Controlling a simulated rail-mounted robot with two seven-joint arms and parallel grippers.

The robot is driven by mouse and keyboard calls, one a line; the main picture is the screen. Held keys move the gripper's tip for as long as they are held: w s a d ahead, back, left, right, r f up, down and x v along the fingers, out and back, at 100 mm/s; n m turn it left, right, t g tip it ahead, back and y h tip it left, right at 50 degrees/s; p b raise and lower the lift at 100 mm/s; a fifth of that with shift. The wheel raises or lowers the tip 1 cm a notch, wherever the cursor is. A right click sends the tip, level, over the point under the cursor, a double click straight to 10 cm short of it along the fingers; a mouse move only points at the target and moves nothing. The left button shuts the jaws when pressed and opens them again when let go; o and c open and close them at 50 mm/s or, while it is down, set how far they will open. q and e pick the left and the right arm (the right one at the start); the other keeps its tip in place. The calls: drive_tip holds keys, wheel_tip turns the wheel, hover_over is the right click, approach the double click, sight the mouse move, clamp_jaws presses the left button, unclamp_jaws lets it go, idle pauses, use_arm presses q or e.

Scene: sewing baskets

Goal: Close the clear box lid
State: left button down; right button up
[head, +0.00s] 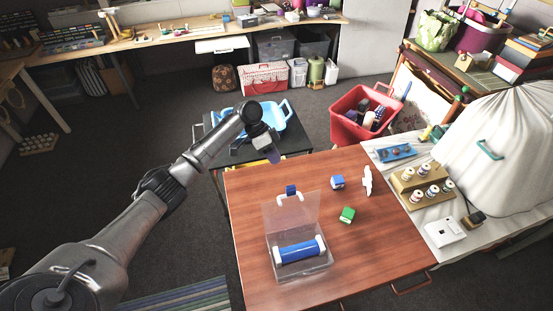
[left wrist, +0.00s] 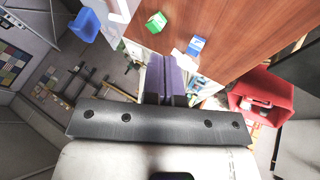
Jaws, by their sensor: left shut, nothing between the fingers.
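The clear box (head: 303,268) stands on the reddish wooden table (head: 260,170) in the head view. Its clear lid (head: 291,212) is open, standing up at the back of the box, with a blue latch and white handle (head: 291,191) at its top edge. A blue spool with white ends (head: 299,250) lies inside. My left gripper (head: 273,154) is above the table's back left edge, behind and apart from the lid. Its fingers (left wrist: 166,76) are shut and empty in the left wrist view. My right gripper is in neither view.
A green block (head: 347,215), a blue and white block (head: 337,182) and a white upright figure (head: 367,180) stand right of the box. A blue basket (head: 270,120) and red bin (head: 362,112) are beyond the table. The table's front right is clear.

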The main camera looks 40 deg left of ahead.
sight(290, 208)
use_arm(q)
drive_tip(key=s+d+f+p, duration=0.1)
drive_tip(key=d+f+p, duration=0.2)
drive_tip(key=d+f, duration=0.3)
drive_tip(key=shift+s+d, duration=0.2)
drive_tip(key=shift+d, duration=0.75)
drive_tip(key=shift+d, duration=0.1)
